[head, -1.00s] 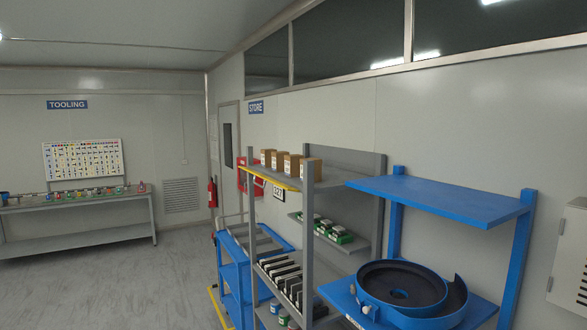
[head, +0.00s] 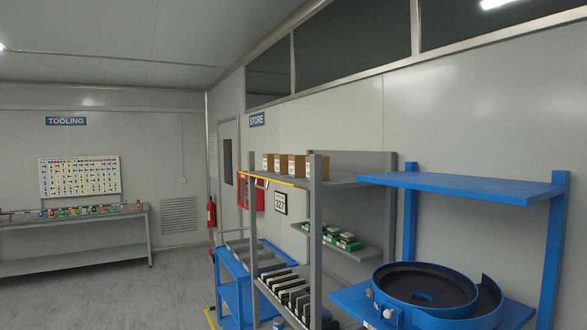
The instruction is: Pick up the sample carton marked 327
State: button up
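Several brown cartons with white labels stand in a row on the top shelf of a grey rack (head: 319,215) under the STORE sign (head: 257,120). One is the leftmost carton (head: 278,163), and another is the rightmost carton (head: 324,166), partly behind the rack's post. The labels are too small to read, so I cannot tell which carton is marked 327. A small framed sign (head: 280,203) reading 327 shows just below the top shelf, behind the rack. My gripper is not in view.
A blue cart (head: 233,287) stands left of the rack. A blue stand (head: 462,185) with a round bowl feeder (head: 425,290) is at the right. A red extinguisher (head: 211,213) hangs by the door. Open grey floor (head: 110,290) lies at the left.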

aim_at(296, 163)
jog(key=i+j, duration=0.3)
jog(key=i, duration=0.25)
jog(key=i+j, duration=0.35)
jog(key=i, duration=0.15)
jog(key=i+j, duration=0.3)
jog(key=i, duration=0.25)
